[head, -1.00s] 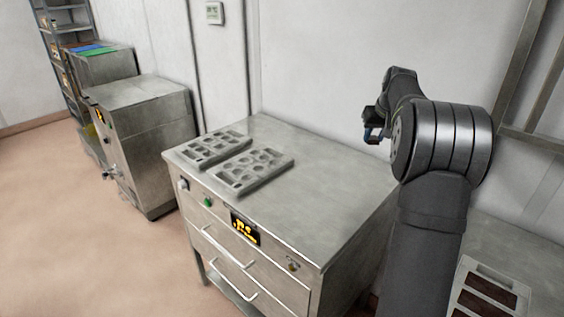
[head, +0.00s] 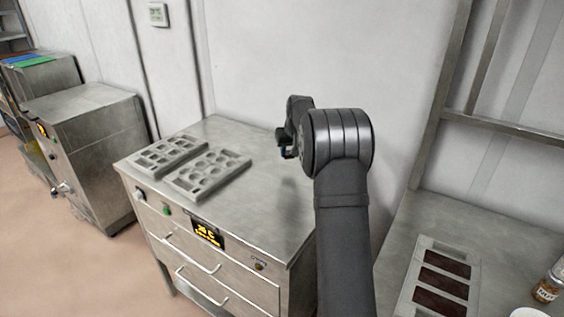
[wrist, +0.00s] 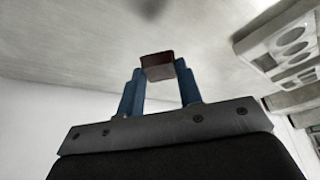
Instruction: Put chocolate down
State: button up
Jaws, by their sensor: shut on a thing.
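My gripper (wrist: 157,82) has blue fingers and is shut on a small dark brown piece of chocolate (wrist: 157,66) in the wrist view. The chocolate sits between the fingertips. In the head view my gripper (head: 285,146) hangs above the metal worktop (head: 248,215), right of the two grey moulds, and the chocolate cannot be made out there. A grey mould with rounded cavities (head: 209,174) lies on the worktop, with a second grey mould (head: 166,155) to its left. Part of a mould (wrist: 280,42) shows at the right of the wrist view.
A pale tray with dark chocolate slabs (head: 415,292) lies on the counter at the right, near a jar (head: 548,284). A steel cabinet (head: 90,150) stands at the left. The worktop right of the moulds is bare.

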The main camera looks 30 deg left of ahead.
aim_at(285, 158)
jog(key=shift+s+a+f, duration=0.1)
jog(key=shift+a+f, duration=0.6)
jog(key=shift+a, duration=0.3)
jog(key=shift+f, duration=1.85)
jog(key=o, duration=1)
jog(key=shift+f, duration=0.15)
jog(key=shift+c, duration=0.2)
jog(key=v, duration=1.2)
